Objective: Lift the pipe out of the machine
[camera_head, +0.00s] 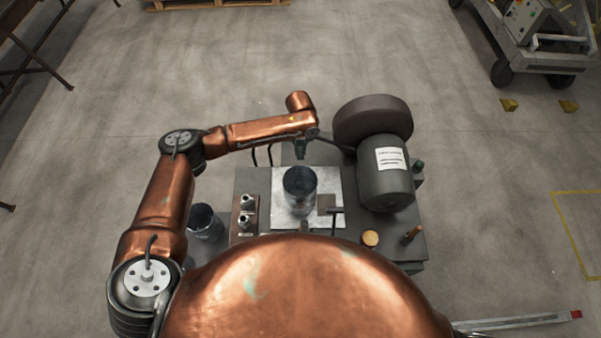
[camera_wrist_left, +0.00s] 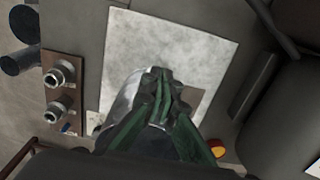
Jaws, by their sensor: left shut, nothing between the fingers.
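The pipe (camera_head: 299,196) is a short grey metal cylinder with an open dark top. It stands upright on a pale square plate (camera_head: 330,180) on the dark machine bench (camera_head: 400,235). My left arm reaches in from the left, and my left gripper (camera_head: 301,152) is at the far side of the pipe's top in the head view. In the left wrist view the green fingers (camera_wrist_left: 160,85) are shut with nothing between them. They cover much of the pipe (camera_wrist_left: 123,105), whose pale side shows behind them. Whether they touch it cannot be told. My right gripper is not in view.
A large grey motor (camera_head: 384,178) with a dark round drum (camera_head: 372,120) stands right of the plate. Two metal fittings (camera_head: 246,212) sit on a brown block to the left. Another dark cylinder (camera_head: 204,222) stands further left. A yellow-topped button (camera_head: 371,238) is at the front right.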

